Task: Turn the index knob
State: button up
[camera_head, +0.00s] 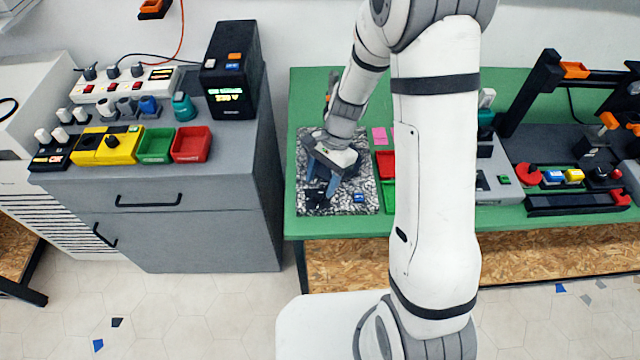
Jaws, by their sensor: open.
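My gripper (322,182) points down over a grey speckled mat (364,180) on the green bench, with its bluish fingers apart. A small dark object (316,198) lies at the fingertips, partly hidden. I cannot tell whether the fingers touch it. Several knobs are in view, and no label I can read marks one as the index knob. A round black knob (112,141) sits on a yellow box (124,154) on the grey cabinet at left. A red round knob (529,176) sits on the bench at right.
A small blue part (358,197) lies on the mat. A green bin (156,146), a red bin (192,144) and a black display unit (232,68) stand on the cabinet. My arm hides the middle of the green bench (305,226). A black-framed printer (530,90) stands at right.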

aim_at(317, 196)
jog(key=shift+x, duration=1.4)
jog(key=shift+c, duration=0.5)
jog(key=c, duration=0.9)
